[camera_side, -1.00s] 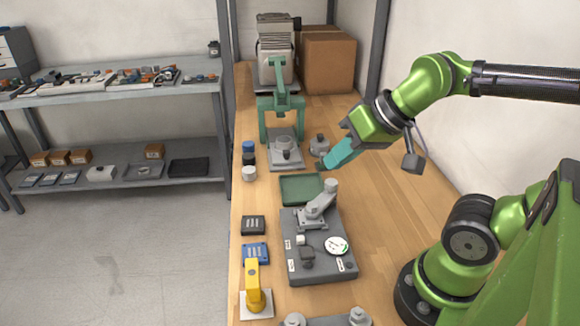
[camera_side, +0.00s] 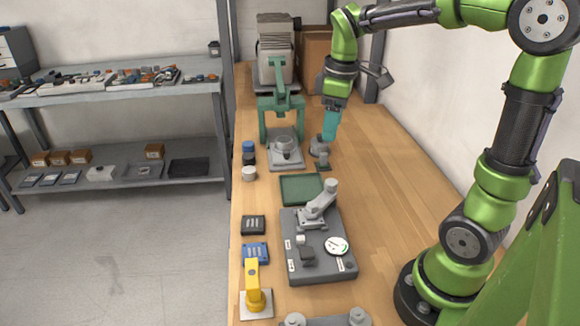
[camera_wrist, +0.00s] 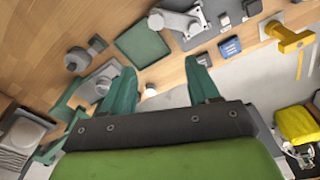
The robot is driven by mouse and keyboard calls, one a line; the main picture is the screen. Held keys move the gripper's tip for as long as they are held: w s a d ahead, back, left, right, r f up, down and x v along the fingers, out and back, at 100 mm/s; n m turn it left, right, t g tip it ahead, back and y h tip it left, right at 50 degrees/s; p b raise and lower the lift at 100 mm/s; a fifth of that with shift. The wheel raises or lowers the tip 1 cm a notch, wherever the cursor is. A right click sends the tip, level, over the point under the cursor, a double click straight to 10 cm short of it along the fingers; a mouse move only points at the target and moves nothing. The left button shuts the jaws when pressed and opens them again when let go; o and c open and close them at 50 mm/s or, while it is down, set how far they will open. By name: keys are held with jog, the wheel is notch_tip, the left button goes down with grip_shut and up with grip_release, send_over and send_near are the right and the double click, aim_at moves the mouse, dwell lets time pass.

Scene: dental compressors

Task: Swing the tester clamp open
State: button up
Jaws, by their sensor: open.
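The tester (camera_side: 325,262) is a dark grey block with a white round gauge (camera_side: 336,246), standing on the bench. Its clamp (camera_side: 318,207) is a light grey arm at the block's back edge, slanting up to a round knob. My gripper (camera_side: 329,136) has teal fingers and points down, well behind the tester and apart from the clamp. The wrist view shows the two fingers (camera_wrist: 160,82) spread with nothing between them. In the side view its tips are close to a grey knobbed part (camera_side: 319,147).
A green tray (camera_side: 300,188) lies just behind the tester. A green press (camera_side: 282,103) stands behind that. A yellow clamp tool (camera_side: 255,290), a blue box (camera_side: 255,253) and a black box (camera_side: 253,225) line the left edge. The bench right of the tester is clear.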

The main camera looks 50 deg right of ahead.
aim_at(330, 182)
jog(key=f+n, duration=0.1)
jog(key=f, duration=0.4)
jog(key=f+n, duration=0.2)
jog(key=f, duration=0.3)
jog(key=d+f+n+g, duration=0.1)
jog(key=f, duration=0.4)
jog(key=shift+s+f+n, duration=0.1)
jog(key=shift+f+n, duration=0.1)
jog(key=shift+n, duration=0.1)
grip_shut()
